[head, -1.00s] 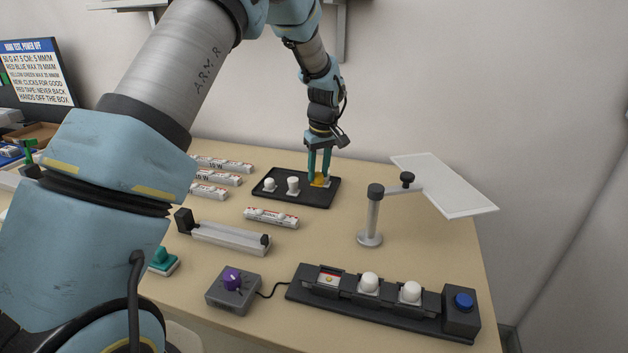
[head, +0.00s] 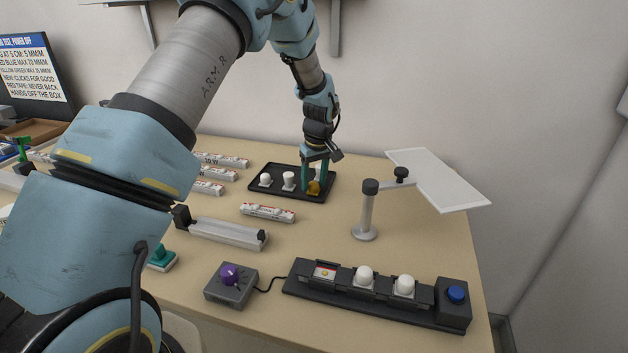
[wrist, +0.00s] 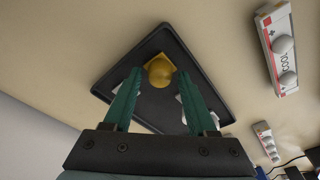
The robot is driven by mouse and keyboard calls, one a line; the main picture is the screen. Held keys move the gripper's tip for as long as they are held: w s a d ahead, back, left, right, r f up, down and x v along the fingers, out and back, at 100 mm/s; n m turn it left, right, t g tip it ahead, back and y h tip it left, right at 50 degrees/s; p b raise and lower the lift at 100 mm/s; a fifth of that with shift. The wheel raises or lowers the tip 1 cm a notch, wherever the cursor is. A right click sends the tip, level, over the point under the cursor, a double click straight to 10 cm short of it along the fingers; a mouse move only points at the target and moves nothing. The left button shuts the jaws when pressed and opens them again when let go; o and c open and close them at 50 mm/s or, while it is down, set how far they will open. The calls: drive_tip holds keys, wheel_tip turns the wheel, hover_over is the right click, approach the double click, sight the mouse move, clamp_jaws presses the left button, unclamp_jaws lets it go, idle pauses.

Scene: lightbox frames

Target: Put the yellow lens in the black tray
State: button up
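The yellow lens (head: 313,188) rests in the black tray (head: 290,197), near its front right corner. In the wrist view, the lens (wrist: 158,71) is a round yellow dome on a square base, close to a corner of the tray (wrist: 205,85). My gripper (head: 314,188) is over this end of the tray, with its teal fingers parted. In the wrist view, the fingertips (wrist: 157,72) stand on either side of the lens with gaps showing. White lenses (head: 266,180) and (head: 289,180) also stand in the tray; another white piece is partly hidden behind my fingers.
A stand with a tilted pale panel (head: 438,179) is right of the tray. A white striped box (head: 268,212) lies in front of it. A black rail with white domes (head: 375,290) and a purple-knob box (head: 231,284) are nearer. Table between stand and rail is clear.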

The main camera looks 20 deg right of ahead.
sight(317, 194)
drive_tip(key=shift+o, duration=0.5)
drive_tip(key=shift+r, duration=0.1)
drive_tip(key=shift+r, duration=0.2)
wheel_tip(317, 194, up, 12)
drive_tip(key=s+b, duration=0.2)
drive_tip(key=b, duration=0.1)
drive_tip(key=a, duration=1.8)
drive_tip(key=s+a+f+m, duration=0.1)
drive_tip(key=s+a, duration=0.6)
drive_tip(key=a, duration=0.2)
drive_tip(key=s+a+f+m, duration=0.1)
drive_tip(key=s+a, duration=0.6)
drive_tip(key=a, duration=0.3)
drive_tip(key=shift+a, duration=0.2)
